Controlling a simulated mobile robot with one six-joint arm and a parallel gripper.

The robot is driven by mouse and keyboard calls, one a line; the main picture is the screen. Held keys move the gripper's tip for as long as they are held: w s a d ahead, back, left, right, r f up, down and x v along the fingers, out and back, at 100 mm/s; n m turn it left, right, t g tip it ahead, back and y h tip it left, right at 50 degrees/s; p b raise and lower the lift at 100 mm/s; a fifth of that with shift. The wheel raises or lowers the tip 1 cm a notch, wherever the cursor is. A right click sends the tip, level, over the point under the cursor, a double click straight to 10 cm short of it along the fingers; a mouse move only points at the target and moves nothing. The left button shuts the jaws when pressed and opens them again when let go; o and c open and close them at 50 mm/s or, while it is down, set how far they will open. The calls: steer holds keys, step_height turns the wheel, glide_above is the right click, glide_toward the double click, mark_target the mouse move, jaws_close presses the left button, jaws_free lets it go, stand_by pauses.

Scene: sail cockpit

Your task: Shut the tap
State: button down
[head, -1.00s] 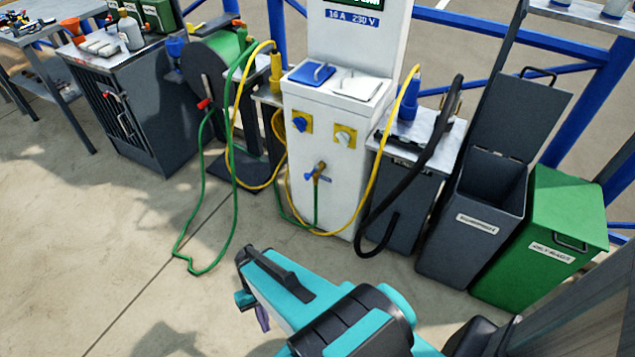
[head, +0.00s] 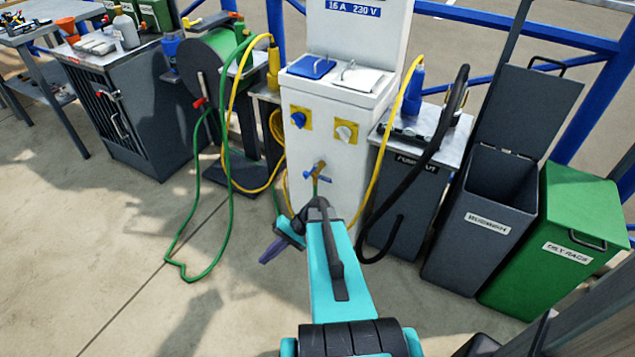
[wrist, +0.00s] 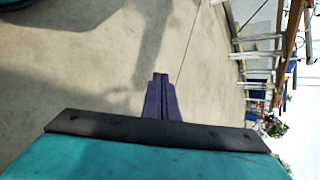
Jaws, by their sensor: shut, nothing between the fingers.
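The tap (head: 318,172) is on the lower front of the white service pedestal (head: 336,137). It has a brass body and a blue handle, and a green hose leads down from it. My gripper (head: 270,252) is in front of the pedestal, lower and to the left of the tap, and apart from it. In the wrist view, the dark purple fingers (wrist: 160,80) of my gripper are together with nothing between them, over bare floor. The tap does not show clearly in the wrist view. Part of the hose below the tap is hidden behind my arm.
A green hose (head: 228,190) loops onto the floor at left. Yellow cables (head: 378,150) hang beside the pedestal. The fume-out unit (head: 405,190), rubbish bin (head: 487,215) and green oily-rags bin (head: 560,250) stand at right.

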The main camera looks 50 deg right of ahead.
steer(key=w+d+r+m+t+b, duration=0.1)
steer(key=d+r+t+b, duration=0.15)
steer(key=d, duration=0.65)
steer(key=m+t+h+b, duration=0.3)
steer(key=t+b, duration=0.3)
steer(key=t, duration=0.4)
glide_toward(308, 175)
steer(key=d+v, duration=0.1)
steer(key=v, duration=0.7)
steer(key=shift+w+a+r+g, duration=0.25)
steer(key=shift+w+a, duration=0.05)
steer(key=shift+w, duration=0.15)
steer(key=b+x, duration=0.2)
steer(key=x, duration=1.1)
steer(key=shift+w+a, duration=0.25)
steer(key=shift+w, duration=0.05)
steer(key=shift+s, duration=0.1)
